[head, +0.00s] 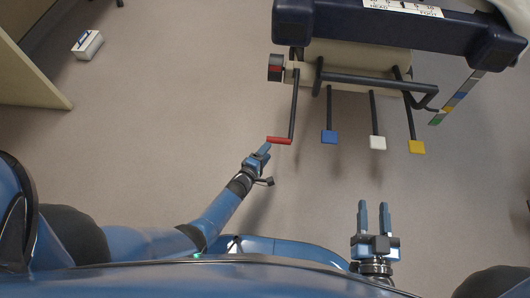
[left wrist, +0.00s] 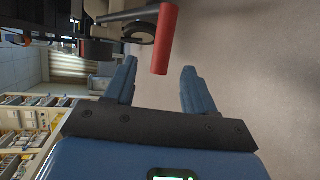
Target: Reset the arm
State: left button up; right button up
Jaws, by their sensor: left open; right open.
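My left gripper (head: 264,151) is open, just below and left of the red pedal (head: 280,140) at the end of a dark lever under the stretcher (head: 385,40). In the left wrist view, the red pedal (left wrist: 165,40) hangs ahead of the open, empty fingers (left wrist: 156,78); I see no contact. My right gripper (head: 374,208) is open and empty, fingers pointing up the picture, below the white pedal (head: 377,143). Which part "the arm" means cannot be told from these frames.
A blue pedal (head: 329,137) and a yellow pedal (head: 416,147) hang on dark levers right of the red one. A dark bar (head: 370,80) crosses above them. A small white box (head: 88,45) lies on the floor at the upper left. The floor between is clear.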

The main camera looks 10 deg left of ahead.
dwell(0.4)
pick_arm(q)
jog(key=s+a+r+m+t+y, duration=0.2)
jog(key=a+r+m+t, duration=0.15)
jog(key=r+m, duration=0.9)
jog(key=s+a+r+m+y+p, duration=0.1)
jog(key=s+a+r, duration=0.3)
jog(key=s+r, duration=0.4)
jog(key=s+a+r+y+p, duration=0.25)
jog(key=s+r, duration=0.35)
jog(key=s, duration=0.3)
jog(key=s+a+r+m+y+p, duration=0.1)
jog(key=s+a+r, duration=0.3)
jog(key=s+r, duration=0.4)
notch_tip(320, 180, up, 37)
jog(key=p, duration=3.7)
jog(key=shift+s+p, duration=0.3)
jog(key=shift+s, duration=0.05)
jog(key=shift+f+h, duration=0.1)
jog(key=shift+h, duration=0.15)
